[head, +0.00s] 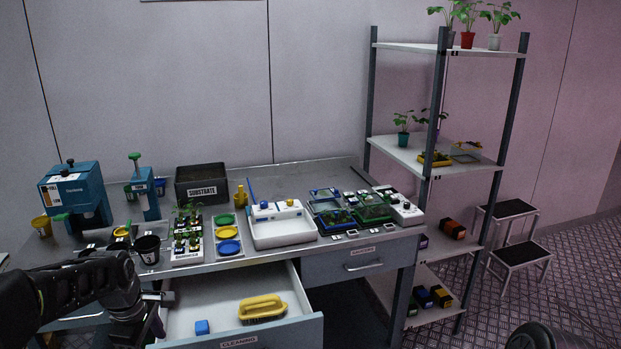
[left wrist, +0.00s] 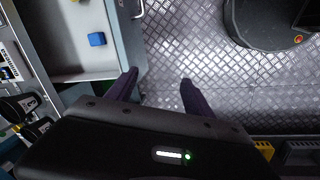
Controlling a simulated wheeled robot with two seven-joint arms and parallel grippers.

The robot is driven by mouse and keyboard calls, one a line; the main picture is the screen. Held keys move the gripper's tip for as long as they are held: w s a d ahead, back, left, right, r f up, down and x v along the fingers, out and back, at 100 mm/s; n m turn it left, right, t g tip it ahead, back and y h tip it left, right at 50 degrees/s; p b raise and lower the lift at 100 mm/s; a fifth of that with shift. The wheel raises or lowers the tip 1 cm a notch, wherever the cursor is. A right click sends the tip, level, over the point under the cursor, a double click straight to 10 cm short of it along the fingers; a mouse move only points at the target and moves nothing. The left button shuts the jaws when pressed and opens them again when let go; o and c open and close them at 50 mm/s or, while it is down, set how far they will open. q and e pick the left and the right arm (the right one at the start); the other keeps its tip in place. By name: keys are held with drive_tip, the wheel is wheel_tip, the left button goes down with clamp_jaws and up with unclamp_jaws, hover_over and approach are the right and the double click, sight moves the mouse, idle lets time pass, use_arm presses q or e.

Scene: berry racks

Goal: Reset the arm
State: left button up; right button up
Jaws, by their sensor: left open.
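My left arm comes in from the left in the head view, bent over the front left edge of the workbench (head: 218,266). My left gripper (left wrist: 157,84) is open and empty in the left wrist view, its two dark fingers apart above the metal floor. In the head view the gripper (head: 158,322) is at the left side of the open cleaning drawer (head: 190,303), its fingers mostly hidden by the wrist. My right gripper is not in view; a dark rounded shape at the bottom right of the head view cannot be made out.
The drawer holds a yellow brush (head: 262,307) and a blue block (head: 202,327). On the bench are a substrate box (head: 201,190), seedling trays, colored dishes and a white basin (head: 282,240). A shelf rack (head: 440,172) and step stool (head: 518,253) stand right. Floor in front is free.

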use_arm(q)
drive_tip(key=s+d+f+m+t+h+b, duration=0.1)
drive_tip(key=d+f+m+b, duration=0.1)
drive_tip(key=d+f+m, duration=0.7)
drive_tip(key=s+d+f+m+t+h+b, duration=0.1)
drive_tip(key=d+f+m+b, duration=0.15)
drive_tip(key=d+f, duration=0.8)
drive_tip(key=s+d+f+m+g+h+b, duration=0.1)
drive_tip(key=s+d+f, duration=0.4)
drive_tip(key=s+f, duration=0.5)
drive_tip(key=s+d+f+m+g+h+b, duration=0.1)
drive_tip(key=s+d+f+m+g+b, duration=0.1)
drive_tip(key=s+f, duration=0.8)
drive_tip(key=s+d+m+b, duration=0.1)
drive_tip(key=s+d+b, duration=0.1)
drive_tip(key=shift+s+d, duration=0.35)
drive_tip(key=shift+c, duration=0.2)
